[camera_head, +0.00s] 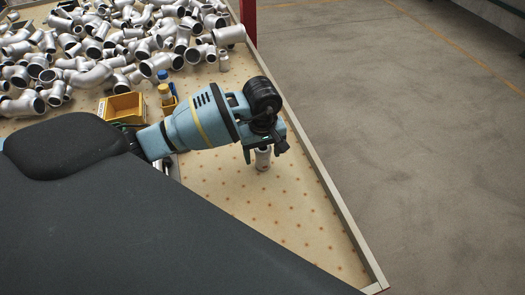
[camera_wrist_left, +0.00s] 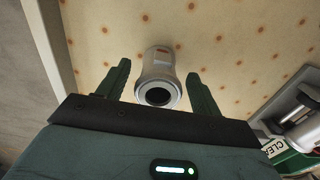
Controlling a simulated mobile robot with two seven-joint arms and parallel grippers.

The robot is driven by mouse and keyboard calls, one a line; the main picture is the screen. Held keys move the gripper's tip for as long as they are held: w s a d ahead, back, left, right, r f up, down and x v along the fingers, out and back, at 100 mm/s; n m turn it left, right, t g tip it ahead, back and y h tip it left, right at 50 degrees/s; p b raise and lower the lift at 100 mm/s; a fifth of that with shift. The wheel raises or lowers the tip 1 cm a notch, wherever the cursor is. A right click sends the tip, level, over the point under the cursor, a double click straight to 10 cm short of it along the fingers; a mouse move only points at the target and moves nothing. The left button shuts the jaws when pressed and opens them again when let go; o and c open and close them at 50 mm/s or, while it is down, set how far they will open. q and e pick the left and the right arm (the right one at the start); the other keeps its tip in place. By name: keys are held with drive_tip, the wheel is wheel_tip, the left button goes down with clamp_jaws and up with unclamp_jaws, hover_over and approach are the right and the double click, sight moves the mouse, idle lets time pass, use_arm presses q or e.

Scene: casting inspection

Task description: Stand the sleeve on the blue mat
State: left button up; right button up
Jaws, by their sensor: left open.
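The sleeve is most likely the small silver-grey cylinder (camera_head: 263,160) on the dotted tabletop, just under my left gripper (camera_head: 262,151). In the left wrist view the sleeve (camera_wrist_left: 158,66) shows its round dark opening and lies between the two spread fingers of my left gripper (camera_wrist_left: 159,83). A gap shows on both sides of it, so the gripper is open and not holding it. The blue mat is not visible in either view. My right gripper is not in view.
A pile of silver pipe fittings (camera_head: 95,45) covers the back left. A yellow bin (camera_head: 122,107) and small bottles (camera_head: 165,92) stand before it. Another small cylinder (camera_head: 224,62) stands by the pile. A raised rim (camera_head: 320,170) edges the table's right side. The tabletop front right is clear.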

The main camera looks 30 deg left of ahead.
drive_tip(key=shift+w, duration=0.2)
use_arm(q)
drive_tip(key=shift+r, duration=0.4)
wheel_tip(320, 180, up, 12)
drive_tip(key=shift+f, duration=0.25)
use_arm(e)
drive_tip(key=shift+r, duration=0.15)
use_arm(q)
drive_tip(key=shift+o, duration=0.4)
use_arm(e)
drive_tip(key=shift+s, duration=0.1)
